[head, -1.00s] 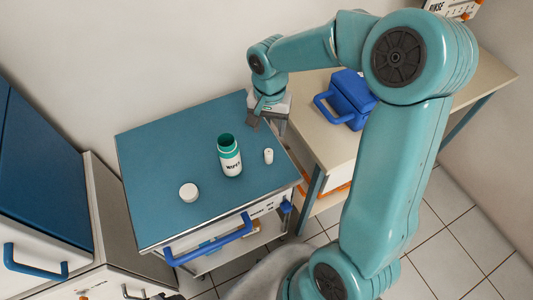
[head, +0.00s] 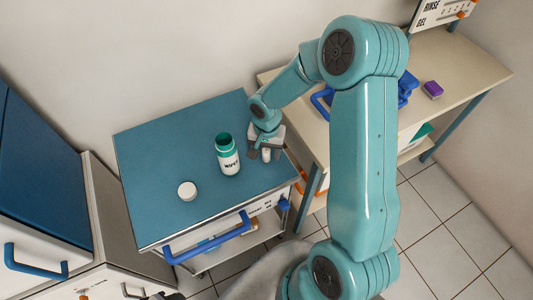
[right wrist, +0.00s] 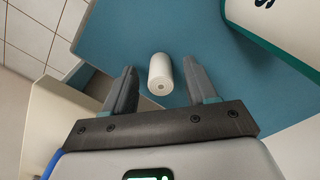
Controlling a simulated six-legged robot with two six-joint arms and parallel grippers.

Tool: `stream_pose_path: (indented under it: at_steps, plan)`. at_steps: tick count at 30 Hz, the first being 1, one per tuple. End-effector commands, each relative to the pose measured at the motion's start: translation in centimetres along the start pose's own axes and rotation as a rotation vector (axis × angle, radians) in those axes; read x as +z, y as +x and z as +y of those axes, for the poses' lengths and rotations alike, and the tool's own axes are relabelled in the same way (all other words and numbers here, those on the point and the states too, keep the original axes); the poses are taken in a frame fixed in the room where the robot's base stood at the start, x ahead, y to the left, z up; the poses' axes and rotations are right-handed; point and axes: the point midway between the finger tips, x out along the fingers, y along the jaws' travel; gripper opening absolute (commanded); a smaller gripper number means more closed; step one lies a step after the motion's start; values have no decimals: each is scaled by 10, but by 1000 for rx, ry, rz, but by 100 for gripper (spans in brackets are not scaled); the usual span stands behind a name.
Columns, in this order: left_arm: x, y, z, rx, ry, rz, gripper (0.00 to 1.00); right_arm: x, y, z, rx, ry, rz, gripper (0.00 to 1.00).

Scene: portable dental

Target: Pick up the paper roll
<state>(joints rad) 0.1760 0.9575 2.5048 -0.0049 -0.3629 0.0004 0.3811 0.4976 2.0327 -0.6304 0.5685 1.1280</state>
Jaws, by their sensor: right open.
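The paper roll (head: 266,155) is a small white cylinder near the right edge of the blue cart top (head: 165,150). In the right wrist view the roll (right wrist: 160,74) lies ahead, between the lines of the two fingers, with its end and small centre hole facing me. My right gripper (head: 263,152) is at the roll in the head view. In the right wrist view the gripper (right wrist: 160,88) is open, with one grey finger on each side of the roll and a gap to both. My left gripper does not show.
A white and green wipes bottle (head: 228,154) stands just left of the roll. A white round lid (head: 187,191) lies further left. A beige bench (head: 300,95) with a blue case (head: 405,86) and a purple block (head: 432,90) stands to the right.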

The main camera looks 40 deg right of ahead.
Motion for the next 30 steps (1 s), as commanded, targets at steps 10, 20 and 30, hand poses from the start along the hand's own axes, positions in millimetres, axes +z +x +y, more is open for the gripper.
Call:
stream_pose_path:
  at_steps: [10,20,30]
  plan:
    - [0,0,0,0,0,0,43,0,0,0,0,0,0,0]
    - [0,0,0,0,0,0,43,-1,-10,0,-1,1,3,0]
    - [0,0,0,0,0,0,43,-1,-88,-1,-7,1,8,0]
